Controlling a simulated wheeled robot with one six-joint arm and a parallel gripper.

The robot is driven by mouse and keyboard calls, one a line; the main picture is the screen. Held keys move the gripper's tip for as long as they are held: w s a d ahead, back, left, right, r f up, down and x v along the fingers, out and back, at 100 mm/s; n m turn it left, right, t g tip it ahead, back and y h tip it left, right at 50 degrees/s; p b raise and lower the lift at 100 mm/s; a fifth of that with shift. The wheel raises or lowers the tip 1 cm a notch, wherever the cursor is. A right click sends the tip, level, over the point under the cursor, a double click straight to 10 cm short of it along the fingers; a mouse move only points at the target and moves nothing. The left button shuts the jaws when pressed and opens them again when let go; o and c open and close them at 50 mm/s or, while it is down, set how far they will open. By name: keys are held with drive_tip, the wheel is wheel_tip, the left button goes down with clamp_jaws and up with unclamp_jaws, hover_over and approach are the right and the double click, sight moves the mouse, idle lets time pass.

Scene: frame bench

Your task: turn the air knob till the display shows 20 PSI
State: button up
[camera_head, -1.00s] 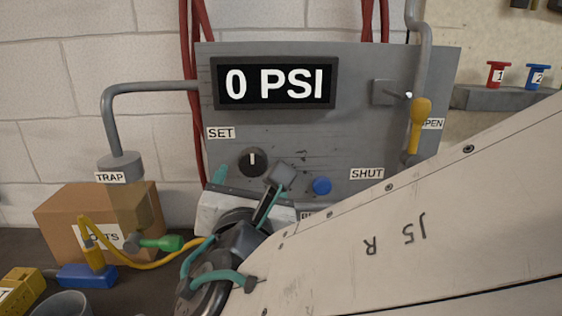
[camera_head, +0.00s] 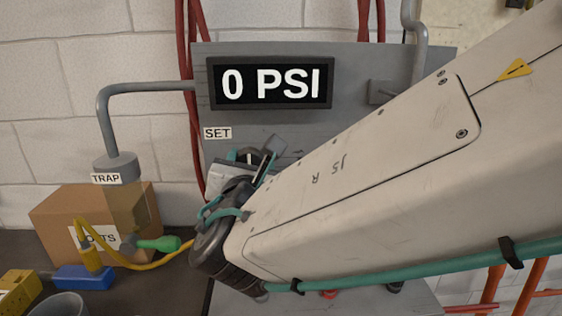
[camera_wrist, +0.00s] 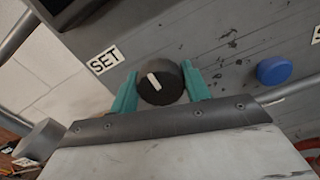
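The display (camera_head: 271,83) on the grey panel reads 0 PSI. The air knob (camera_wrist: 160,83) is black and round with a white pointer mark, next to the SET label (camera_wrist: 105,60). In the head view the knob (camera_head: 248,155) is mostly hidden behind my gripper. My gripper (camera_wrist: 161,77) has its two teal fingers on either side of the knob, close to its rim. The fingers look open around it, with thin gaps; firm contact is not visible.
A blue button (camera_wrist: 275,70) sits on the panel to the knob's right. My arm covers the panel's right side, including the yellow lever. A cardboard box (camera_head: 60,215), the trap (camera_head: 120,185) and a yellow hose with a green fitting (camera_head: 158,244) stand at the left.

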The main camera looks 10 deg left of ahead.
drive_tip(key=shift+m, duration=0.4)
drive_tip(key=m, duration=1.1)
drive_tip(key=shift+d+f, duration=0.1)
drive_tip(key=shift+f, duration=0.05)
idle(0.4)
drive_tip(key=o, duration=1)
drive_tip(key=shift+c, duration=0.2)
drive_tip(key=v, duration=0.7)
drive_tip(key=shift+s, duration=0.35)
